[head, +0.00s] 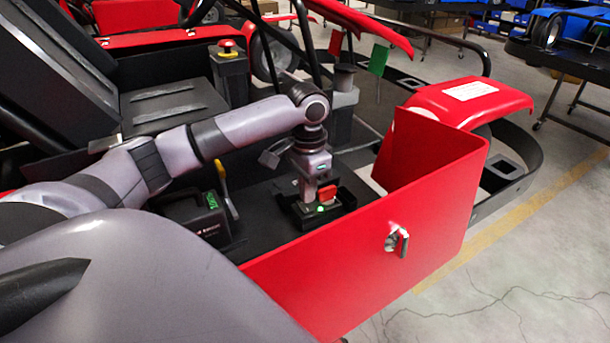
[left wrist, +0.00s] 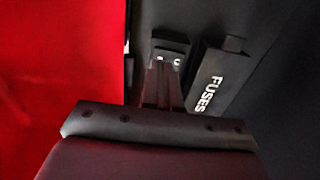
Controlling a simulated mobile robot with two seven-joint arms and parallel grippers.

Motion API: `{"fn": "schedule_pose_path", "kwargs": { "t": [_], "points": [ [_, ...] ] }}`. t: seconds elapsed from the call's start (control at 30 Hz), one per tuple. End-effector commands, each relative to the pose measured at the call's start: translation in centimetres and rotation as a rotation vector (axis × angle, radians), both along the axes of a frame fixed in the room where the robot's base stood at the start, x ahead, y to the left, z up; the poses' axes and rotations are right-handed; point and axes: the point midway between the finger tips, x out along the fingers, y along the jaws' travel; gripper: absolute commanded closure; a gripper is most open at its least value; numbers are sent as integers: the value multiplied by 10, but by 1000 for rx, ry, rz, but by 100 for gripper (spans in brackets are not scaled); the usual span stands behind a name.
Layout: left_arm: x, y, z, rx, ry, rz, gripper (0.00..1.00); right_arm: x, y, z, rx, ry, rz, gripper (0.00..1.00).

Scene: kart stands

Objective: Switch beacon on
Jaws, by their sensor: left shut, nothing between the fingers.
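My left gripper (head: 308,200) points down into the kart's side bay, behind the red panel. Its fingers are shut and empty. They are at a small black switch housing with a red part (head: 327,194) and a green spot (head: 320,208). In the left wrist view the shut fingers (left wrist: 163,98) lie over the lower edge of a black switch (left wrist: 171,46) with small white marks. The fingers partly hide it, and I cannot tell whether they touch it or which way it is set. I cannot make out a lit beacon. My right gripper is not in view.
A black box marked FUSES (left wrist: 220,78) stands right beside the switch. The red panel (head: 370,250) with a key-like latch (head: 397,240) walls the bay in front. A black box (head: 197,215) and a yellow lever (head: 225,185) are left of the gripper.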

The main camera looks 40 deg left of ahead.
Motion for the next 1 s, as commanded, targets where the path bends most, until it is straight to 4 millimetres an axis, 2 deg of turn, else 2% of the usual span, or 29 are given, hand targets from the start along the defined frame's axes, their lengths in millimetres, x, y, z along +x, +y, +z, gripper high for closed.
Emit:
{"fn": "schedule_pose_path", "kwargs": {
  "t": [0.5,1.0],
  "points": [
    [1,0,41,-1,-4,0,100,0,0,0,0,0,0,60],
    [0,0,44,-1,-2,0,100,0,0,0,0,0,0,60]
  ]
}}
